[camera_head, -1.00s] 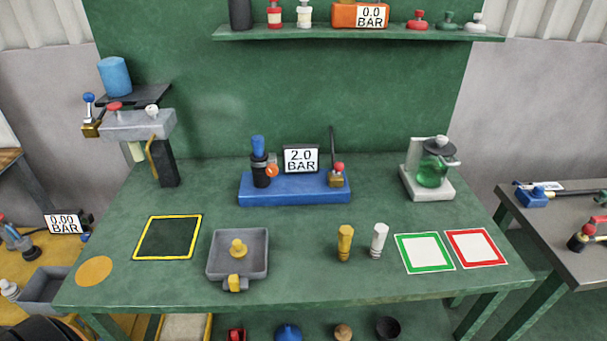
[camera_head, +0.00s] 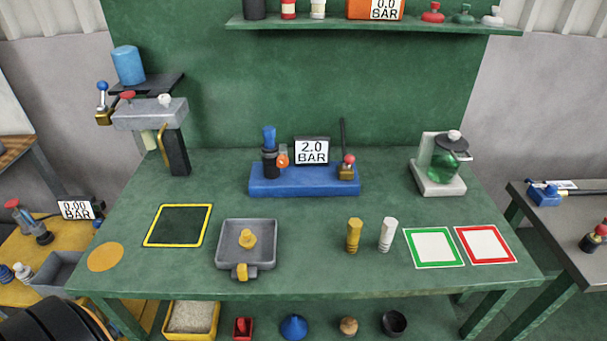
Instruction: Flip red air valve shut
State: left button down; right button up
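Several red-handled parts show, and I cannot tell which one is the red air valve. A small red knob (camera_head: 349,158) tops a brass fitting (camera_head: 347,173) at the right end of the blue base (camera_head: 304,184), below a thin upright black lever or hose (camera_head: 343,135). A red handle (camera_head: 127,95) sits on the grey block (camera_head: 150,114) at the back left, between a blue-balled lever (camera_head: 102,87) and a white knob (camera_head: 164,99). A red-topped fitting (camera_head: 598,232) is on the right side table. Neither gripper is in view.
The gauge (camera_head: 312,151) on the blue base reads 2.0 BAR. On the green table (camera_head: 330,277) are a grey tray (camera_head: 226,262), yellow (camera_head: 354,235) and white (camera_head: 387,233) cylinders, framed squares and a green-flask device (camera_head: 440,165). A shelf (camera_head: 370,25) runs above.

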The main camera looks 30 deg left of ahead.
aim_at(350, 159)
jog(key=i+l+u, duration=0.1)
jog(key=l+u, duration=0.25)
jog(key=i+l+u, duration=0.1)
jog(key=u, duration=0.25)
jog(key=l+u, duration=0.35)
